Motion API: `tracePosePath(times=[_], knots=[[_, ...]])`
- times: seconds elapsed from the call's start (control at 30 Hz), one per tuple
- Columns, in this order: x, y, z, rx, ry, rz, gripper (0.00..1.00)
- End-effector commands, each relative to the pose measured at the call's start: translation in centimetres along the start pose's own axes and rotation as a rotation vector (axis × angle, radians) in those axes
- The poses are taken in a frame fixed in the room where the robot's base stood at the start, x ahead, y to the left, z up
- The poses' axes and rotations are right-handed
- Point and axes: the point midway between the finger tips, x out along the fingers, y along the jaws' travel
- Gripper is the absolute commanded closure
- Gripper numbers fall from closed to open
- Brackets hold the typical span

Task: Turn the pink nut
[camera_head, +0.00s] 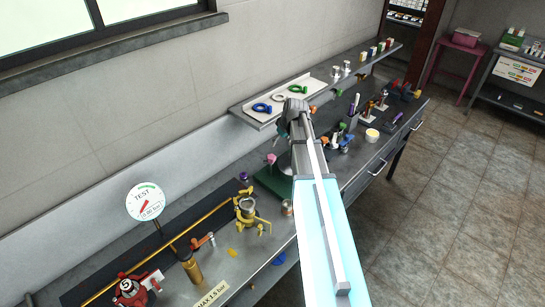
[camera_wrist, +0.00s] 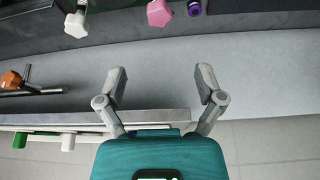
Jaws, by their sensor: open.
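The pink nut (camera_wrist: 158,13) is at the top edge of the wrist view, partly cut off, with a faceted face. A pink piece above the bench, probably the same nut, shows in the head view (camera_head: 271,159), just left of my arm. In the wrist view my gripper (camera_wrist: 160,82) is open, with its two fingers spread apart and nothing between them. The nut is beyond the fingertips, about in line with the gap and clear of both fingers. In the head view my own arm hides the gripper.
In the wrist view a white nut (camera_wrist: 76,25) is left of the pink one and a purple ring-shaped part (camera_wrist: 194,8) close on its right. An orange-ended metal rod (camera_wrist: 30,85) lies at the left. A wall shelf (camera_head: 258,116) runs above the bench, holding rings and small parts.

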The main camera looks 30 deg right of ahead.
Motion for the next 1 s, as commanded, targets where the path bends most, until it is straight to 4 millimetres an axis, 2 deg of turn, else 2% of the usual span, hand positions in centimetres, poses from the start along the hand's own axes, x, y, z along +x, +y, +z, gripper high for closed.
tracePosePath(times=[0.37,1.0], knots=[[1.4,0.3,0.3,0.005,0.0,0.002,0.13],[6.6,0.4,0.3,0.007,0.0,0.002,0.13]])
